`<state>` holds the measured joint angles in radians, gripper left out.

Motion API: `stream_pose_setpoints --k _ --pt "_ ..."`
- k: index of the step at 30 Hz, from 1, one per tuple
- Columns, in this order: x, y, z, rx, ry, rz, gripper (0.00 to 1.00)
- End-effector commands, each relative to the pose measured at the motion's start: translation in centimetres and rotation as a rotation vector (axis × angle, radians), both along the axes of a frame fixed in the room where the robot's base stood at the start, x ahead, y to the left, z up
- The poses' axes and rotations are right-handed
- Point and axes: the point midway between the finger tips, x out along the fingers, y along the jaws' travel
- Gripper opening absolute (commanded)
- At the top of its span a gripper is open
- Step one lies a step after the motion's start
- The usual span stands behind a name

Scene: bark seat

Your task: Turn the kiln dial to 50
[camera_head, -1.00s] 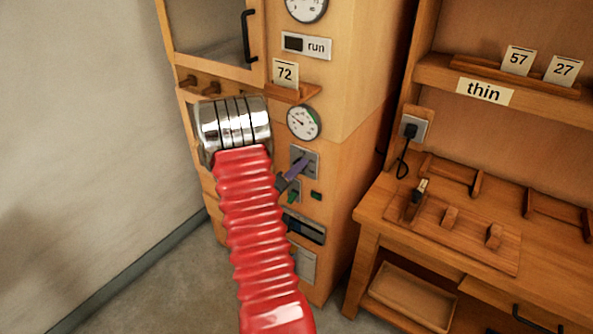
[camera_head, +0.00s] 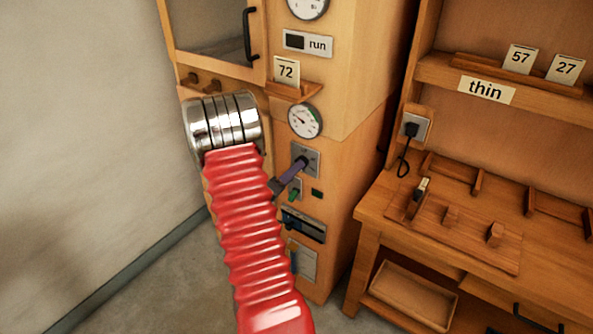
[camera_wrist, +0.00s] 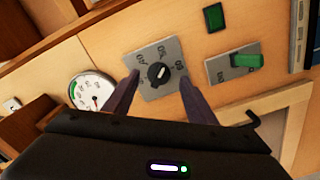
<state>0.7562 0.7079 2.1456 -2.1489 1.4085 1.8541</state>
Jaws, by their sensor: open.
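The kiln dial is a black round knob (camera_wrist: 158,74) on a square grey plate (camera_wrist: 161,53) with small markings around it. I cannot surely read the markings or the setting. In the head view the dial's plate (camera_head: 311,158) is on the front of the wooden kiln cabinet (camera_head: 349,150), partly hidden by my gripper. My gripper (camera_head: 299,163) reaches to this plate. In the wrist view my gripper (camera_wrist: 160,78) is open, with one purple finger on each side of the knob and a gap to it on both sides.
A round gauge (camera_head: 305,121) sits above the dial. A green switch (camera_wrist: 246,61) and a dark green square (camera_wrist: 214,17) are beside it in the wrist view. A shelf with a "72" card (camera_head: 286,70) juts out above. A workbench (camera_head: 376,208) stands at right.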

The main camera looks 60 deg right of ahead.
Motion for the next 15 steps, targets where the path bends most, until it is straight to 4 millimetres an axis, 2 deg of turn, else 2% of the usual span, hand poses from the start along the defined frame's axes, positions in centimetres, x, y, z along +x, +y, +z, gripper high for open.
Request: stream_pose_setpoints --k 3,15 --pt "0.5 2.2 0.0 0.0 0.001 0.004 0.51" --pt "1.4 8.4 -0.1 0.002 0.002 0.003 0.51"
